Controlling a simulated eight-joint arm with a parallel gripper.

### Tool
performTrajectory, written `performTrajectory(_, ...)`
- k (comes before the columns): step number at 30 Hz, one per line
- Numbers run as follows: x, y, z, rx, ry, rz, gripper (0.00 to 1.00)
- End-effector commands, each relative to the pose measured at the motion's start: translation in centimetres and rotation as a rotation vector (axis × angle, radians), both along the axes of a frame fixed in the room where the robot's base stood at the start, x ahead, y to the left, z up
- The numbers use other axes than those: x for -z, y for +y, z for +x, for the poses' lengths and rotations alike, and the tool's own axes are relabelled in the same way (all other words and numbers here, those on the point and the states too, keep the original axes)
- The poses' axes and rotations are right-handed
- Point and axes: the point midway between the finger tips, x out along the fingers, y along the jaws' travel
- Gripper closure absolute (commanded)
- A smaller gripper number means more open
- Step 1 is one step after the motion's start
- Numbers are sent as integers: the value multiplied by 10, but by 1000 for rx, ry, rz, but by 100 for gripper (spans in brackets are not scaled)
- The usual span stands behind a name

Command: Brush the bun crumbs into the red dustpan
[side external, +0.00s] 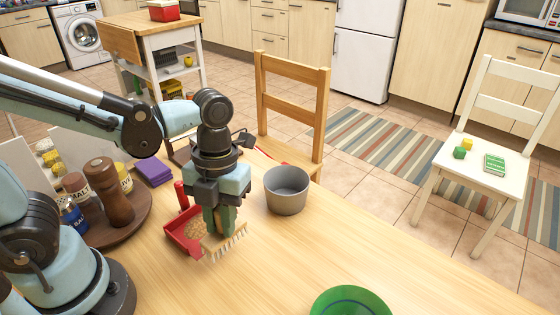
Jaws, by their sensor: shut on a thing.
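The red dustpan (179,234) lies on the wooden table, partly behind my gripper. Tan crumbs (196,228) show as a patch within the outline of the dustpan, next to my fingers. My gripper (219,226) points down and is shut on a brush (224,244) with a pale wooden head and light bristles. The brush is at the right side of the dustpan, its bristles at or just above the table top; I cannot tell if they touch. My fingers hide part of the brush and of the dustpan.
A grey pot (287,192) stands close to the right of my gripper. A round tray (138,222) with a brown mill and jars is at the left. A green plate (350,302) lies at the front. Purple napkins (154,171) lie behind. Table between pot and plate is clear.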

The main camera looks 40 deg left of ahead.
Motion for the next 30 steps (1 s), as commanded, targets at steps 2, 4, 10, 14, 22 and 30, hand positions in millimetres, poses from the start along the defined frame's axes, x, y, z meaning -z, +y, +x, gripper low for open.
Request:
performTrajectory(2,7,0,0,0,0,0,100)
performTrajectory(4,12,0,0,0,0,0,100)
performTrajectory(10,28,0,0,0,0,0,100)
performTrajectory(14,47,0,1,0,0,0,100)
performTrajectory(22,46,22,2,-5,0,0,100)
performTrajectory(30,17,23,0,0,0,0,100)
